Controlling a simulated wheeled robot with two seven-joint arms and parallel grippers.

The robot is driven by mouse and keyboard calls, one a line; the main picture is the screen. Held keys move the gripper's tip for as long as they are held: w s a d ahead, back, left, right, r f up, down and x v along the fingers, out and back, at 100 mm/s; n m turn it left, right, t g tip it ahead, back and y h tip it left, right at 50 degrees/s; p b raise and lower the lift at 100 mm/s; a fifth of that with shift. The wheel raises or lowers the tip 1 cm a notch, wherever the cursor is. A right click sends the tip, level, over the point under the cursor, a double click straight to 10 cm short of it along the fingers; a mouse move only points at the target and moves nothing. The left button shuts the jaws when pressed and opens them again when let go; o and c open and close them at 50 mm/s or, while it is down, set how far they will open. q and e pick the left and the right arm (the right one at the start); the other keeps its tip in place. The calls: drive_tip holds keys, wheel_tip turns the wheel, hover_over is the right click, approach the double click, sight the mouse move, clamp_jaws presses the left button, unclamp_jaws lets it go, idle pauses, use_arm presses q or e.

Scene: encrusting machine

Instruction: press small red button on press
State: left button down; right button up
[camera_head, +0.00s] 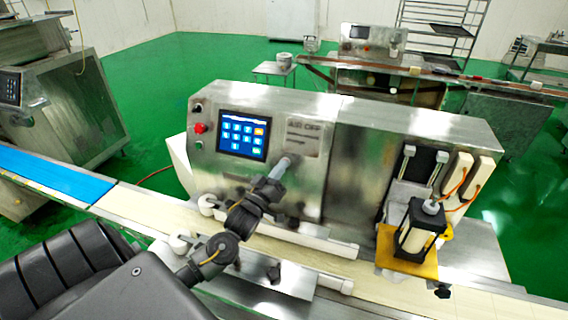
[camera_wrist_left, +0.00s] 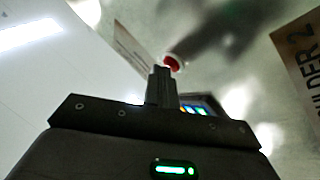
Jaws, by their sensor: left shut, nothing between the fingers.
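The press (camera_head: 330,115) is a large stainless-steel box in the middle of the head view. In the left wrist view a small red button (camera_wrist_left: 172,62) with a pale ring sits on its metal face, right at my fingertips. My left gripper (camera_head: 288,160) is shut and empty, pointing at the face just right of the blue screen (camera_head: 243,135) and below a small sign. It also shows in the left wrist view (camera_wrist_left: 162,70). The gripper hides this button in the head view. I cannot tell whether the fingertips touch it. My right gripper is not in view.
A different red button (camera_head: 200,128) sits left of the screen. A conveyor with a blue belt (camera_head: 60,175) runs along the front. A piston unit (camera_head: 417,235) on a yellow plate stands at right. Other machines stand behind on the green floor.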

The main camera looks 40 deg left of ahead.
use_arm(q)
drive_tip(key=shift+s, duration=0.1)
drive_tip(key=shift+s+d+r+p, duration=0.25)
drive_tip(key=shift+s+r+p, duration=0.05)
drive_tip(key=shift+s+p, duration=0.3)
drive_tip(key=s+p, duration=0.1)
drive_tip(key=s+d+r+p, duration=0.1)
drive_tip(key=s+r+p, duration=0.1)
drive_tip(key=s, duration=0.1)
drive_tip(key=shift+d+r, duration=0.1)
drive_tip(key=shift+d, duration=0.15)
drive_tip(key=shift+s+a, duration=0.1)
idle(0.8)
